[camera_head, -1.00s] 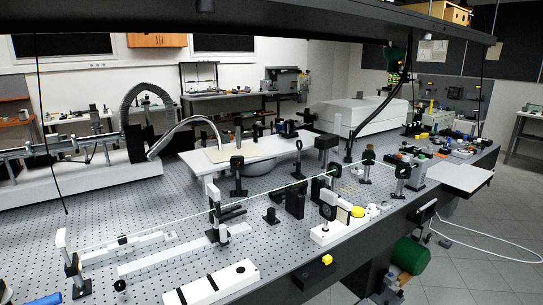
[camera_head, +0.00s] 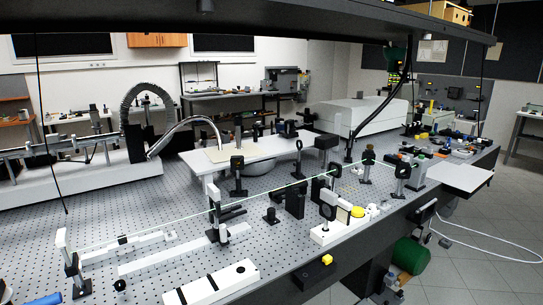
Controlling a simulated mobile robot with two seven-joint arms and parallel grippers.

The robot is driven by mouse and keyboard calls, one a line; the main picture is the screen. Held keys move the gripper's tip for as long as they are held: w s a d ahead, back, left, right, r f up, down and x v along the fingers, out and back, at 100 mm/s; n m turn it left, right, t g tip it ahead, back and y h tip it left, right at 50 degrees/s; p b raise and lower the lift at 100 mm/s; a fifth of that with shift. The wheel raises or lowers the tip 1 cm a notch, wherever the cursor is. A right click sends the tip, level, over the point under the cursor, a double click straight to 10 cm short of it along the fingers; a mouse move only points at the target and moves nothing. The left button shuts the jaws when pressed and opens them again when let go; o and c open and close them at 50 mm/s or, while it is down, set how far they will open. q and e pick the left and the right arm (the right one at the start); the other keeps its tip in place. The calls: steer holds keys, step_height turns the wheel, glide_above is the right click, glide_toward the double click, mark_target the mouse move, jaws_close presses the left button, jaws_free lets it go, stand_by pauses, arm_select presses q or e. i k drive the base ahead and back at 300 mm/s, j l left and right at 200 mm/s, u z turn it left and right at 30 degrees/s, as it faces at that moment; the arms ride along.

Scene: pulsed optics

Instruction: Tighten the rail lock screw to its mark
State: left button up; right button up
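Two pale rails lie on the perforated optical table at the front left: a rear rail (camera_head: 130,243) and a longer front rail (camera_head: 165,259). A dark upright mount (camera_head: 219,222) stands at the right end of the front rail. A small black knob-like part (camera_head: 120,286) stands near that rail's left end. I cannot tell which small part is the rail lock screw, and no mark on it can be made out at this size. Neither of my grippers shows in this view.
A thin greenish line runs above the table (camera_head: 100,206) past several optic mounts. A white block with black bands (camera_head: 211,284) lies at the front edge. A raised white shelf (camera_head: 262,153) stands behind. A dark overhead shelf (camera_head: 270,18) crosses the top.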

mark_target(120, 285)
steer(key=j+u, duration=0.3)
steer(key=j, duration=0.25)
steer(key=i+j+u, duration=0.15)
steer(key=j+u, duration=0.2)
steer(key=j, duration=0.15)
steer(key=i+l, duration=0.1)
steer(key=l, duration=1.1)
steer(key=i+l, duration=0.15)
steer(key=l, duration=0.4)
